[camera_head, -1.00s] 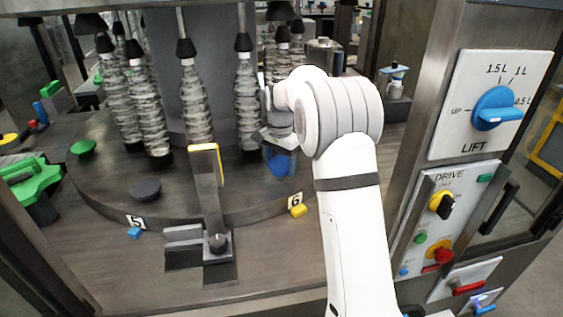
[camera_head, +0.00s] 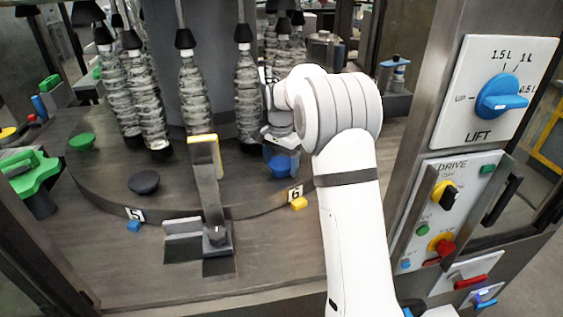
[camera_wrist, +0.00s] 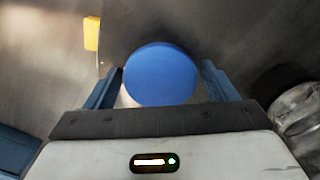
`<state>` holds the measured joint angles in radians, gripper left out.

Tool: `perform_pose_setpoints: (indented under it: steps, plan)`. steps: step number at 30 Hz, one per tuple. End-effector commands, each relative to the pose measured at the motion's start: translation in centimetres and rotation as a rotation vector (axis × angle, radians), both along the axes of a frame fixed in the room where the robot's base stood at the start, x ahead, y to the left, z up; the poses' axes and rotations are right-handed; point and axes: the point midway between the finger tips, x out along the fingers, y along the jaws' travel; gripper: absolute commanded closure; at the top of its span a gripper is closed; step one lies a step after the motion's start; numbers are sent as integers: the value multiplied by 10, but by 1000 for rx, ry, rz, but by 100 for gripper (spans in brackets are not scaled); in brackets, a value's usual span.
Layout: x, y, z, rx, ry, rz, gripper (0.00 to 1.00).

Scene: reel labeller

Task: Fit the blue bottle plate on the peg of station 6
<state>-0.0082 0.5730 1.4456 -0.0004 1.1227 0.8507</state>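The blue bottle plate (camera_head: 282,166) is at station 6 on the round turntable, just behind the label 6 (camera_head: 295,193). In the wrist view the plate (camera_wrist: 160,75) shows as a round blue disc between the two fingers. My gripper (camera_wrist: 163,66) is open around it, with a narrow gap at each side. In the head view my gripper (camera_head: 279,148) is right above the plate, partly hidden by my wrist. The peg of station 6 is hidden, so how the plate sits on it cannot be told.
A green plate (camera_head: 82,142) and a dark plate (camera_head: 144,182) sit on the turntable (camera_head: 110,195) to the left. Several clear bottles hang behind my gripper. A bracket with a yellow edge (camera_head: 207,180) stands in front. The control panel (camera_head: 455,205) is at the right.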

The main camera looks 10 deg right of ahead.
Motion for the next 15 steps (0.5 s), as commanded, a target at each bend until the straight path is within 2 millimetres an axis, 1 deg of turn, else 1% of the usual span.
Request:
perform_pose_setpoints:
  steps: [1,4,5,11,14,15]
  plan:
    - [0,0,0,0,0,0,17]
    - [0,0,0,0,0,0,8]
    - [0,0,0,0,0,0,8]
    - [0,0,0,0,0,0,8]
    - [0,0,5,1,-1,0,8]
    - [0,0,10,0,-1,0,8]
